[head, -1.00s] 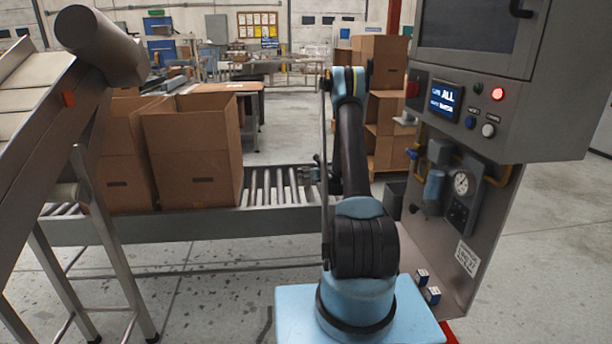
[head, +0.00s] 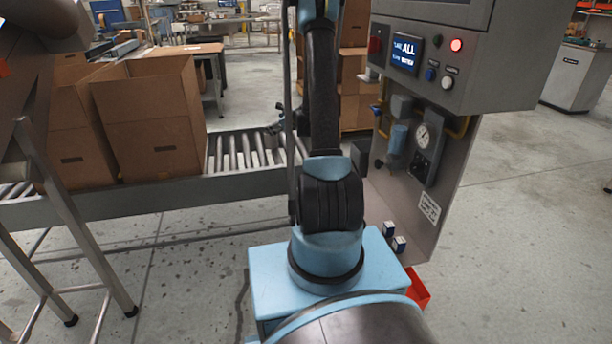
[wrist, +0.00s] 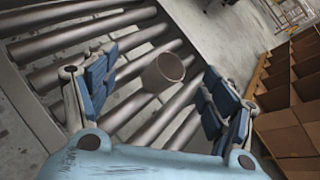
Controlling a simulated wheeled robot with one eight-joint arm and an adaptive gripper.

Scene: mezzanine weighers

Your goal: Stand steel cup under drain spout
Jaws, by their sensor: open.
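The steel cup (wrist: 163,73) shows in the wrist view as a small dull grey cylinder with an open mouth, on the conveyor rollers. My gripper (wrist: 161,67) is open, with a blue-padded finger on either side of the cup in the picture; the cup appears beyond the fingertips, and I see no contact. In the head view the cup cannot be made out. A blue filter bowl (head: 397,139) hangs on the grey panel to the right, beside a round gauge (head: 422,136). A drain spout cannot be clearly made out there.
The roller conveyor (head: 245,183) crosses behind my arm. Open cardboard boxes (head: 160,120) stand on its left part. A control cabinet (head: 470,75) overhangs the panel at right. Brown cartons (wrist: 290,130) fill the wrist view's right side.

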